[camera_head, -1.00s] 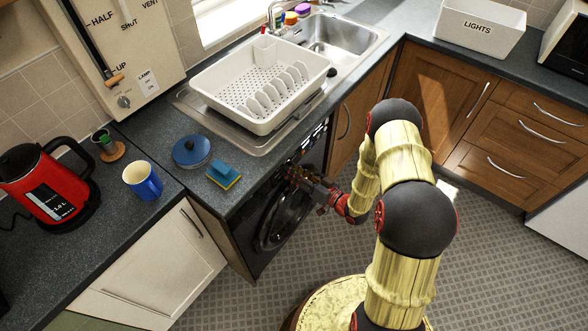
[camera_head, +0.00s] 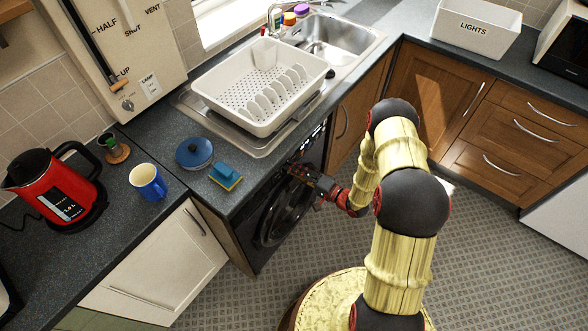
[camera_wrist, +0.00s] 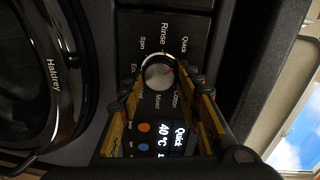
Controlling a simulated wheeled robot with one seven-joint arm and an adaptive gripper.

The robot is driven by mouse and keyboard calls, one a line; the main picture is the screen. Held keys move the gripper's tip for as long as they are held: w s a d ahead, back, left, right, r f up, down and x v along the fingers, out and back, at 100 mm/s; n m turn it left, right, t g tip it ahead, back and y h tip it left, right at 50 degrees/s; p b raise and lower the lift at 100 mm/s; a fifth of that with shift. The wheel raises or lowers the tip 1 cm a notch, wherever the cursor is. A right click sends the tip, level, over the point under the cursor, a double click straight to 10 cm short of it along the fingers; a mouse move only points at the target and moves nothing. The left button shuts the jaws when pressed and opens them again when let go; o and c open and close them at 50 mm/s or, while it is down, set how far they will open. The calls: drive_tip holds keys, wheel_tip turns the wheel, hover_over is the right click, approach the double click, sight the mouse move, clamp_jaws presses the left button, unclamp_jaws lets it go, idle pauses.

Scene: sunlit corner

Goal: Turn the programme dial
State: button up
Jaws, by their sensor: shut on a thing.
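My gripper (camera_wrist: 162,80) is shut on the dial, with a finger on each side. In the head view my gripper (camera_head: 303,173) is at the top of the black washing machine's front, where it hides the dial. The machine's round door (camera_head: 284,217) is shut.
The worktop (camera_head: 240,205) overhangs just above the machine front. A red kettle (camera_head: 50,185) and blue mug (camera_head: 148,182) are at left. The floor ahead is clear.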

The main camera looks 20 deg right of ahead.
drive_tip(key=shift+w+d+f+m+y+p, duration=0.1)
drive_tip(key=shift+m+y+p, duration=0.25)
drive_tip(key=shift+m, duration=1.45)
drive_tip(key=shift+f+m+y+p, duration=0.15)
drive_tip(key=shift+m+p, duration=0.35)
drive_tip(key=shift+m, duration=1.3)
drive_tip(key=o, duration=1.2)
drive_tip(key=shift+c, duration=0.2)
drive_tip(key=v, duration=1.2)
drive_tip(key=shift+r, duration=0.2)
